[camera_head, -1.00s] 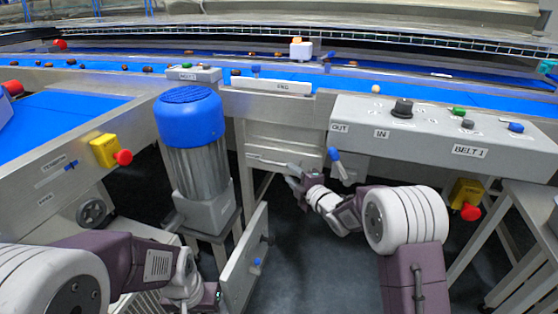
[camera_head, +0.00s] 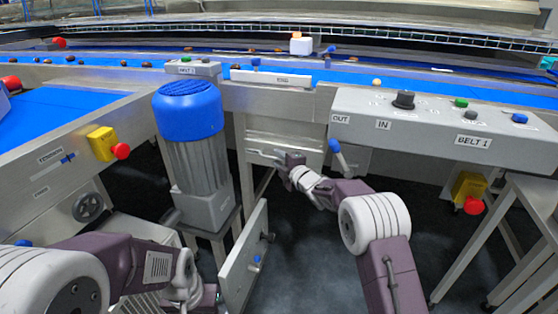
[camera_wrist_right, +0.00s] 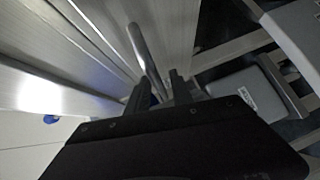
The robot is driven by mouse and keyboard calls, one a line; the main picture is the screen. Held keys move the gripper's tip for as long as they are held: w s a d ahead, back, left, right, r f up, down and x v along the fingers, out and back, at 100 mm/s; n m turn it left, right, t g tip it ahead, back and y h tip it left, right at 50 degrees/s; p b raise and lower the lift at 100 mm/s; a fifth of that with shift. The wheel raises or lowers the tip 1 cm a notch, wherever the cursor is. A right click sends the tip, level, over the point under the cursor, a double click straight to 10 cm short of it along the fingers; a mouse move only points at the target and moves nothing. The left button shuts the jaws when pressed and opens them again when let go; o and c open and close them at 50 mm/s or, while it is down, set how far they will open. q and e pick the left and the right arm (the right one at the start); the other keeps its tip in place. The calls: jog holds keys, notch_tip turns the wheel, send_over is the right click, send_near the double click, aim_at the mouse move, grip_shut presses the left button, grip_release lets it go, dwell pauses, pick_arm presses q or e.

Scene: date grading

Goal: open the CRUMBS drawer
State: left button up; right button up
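A steel drawer front (camera_head: 285,143) sits under the belt frame, with a bar handle (camera_head: 260,154) along it. No CRUMBS label can be read on it. My right gripper (camera_head: 281,159) is at the right part of this handle. In the right wrist view the handle bar (camera_wrist_right: 146,55) runs down between the two dark fingers of my right gripper (camera_wrist_right: 160,92). The fingers are apart, one on each side of the bar, and I see no firm closing on it. My left gripper (camera_head: 214,296) is low at the left, beside a hinged-looking panel; its fingers are unclear.
A blue-capped motor (camera_head: 190,130) stands left of the drawer. The BELT 1 control box (camera_head: 440,130) and a blue-tipped lever (camera_head: 336,150) are to the right. Dark floor between is clear.

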grip_shut()
dwell(1.2)
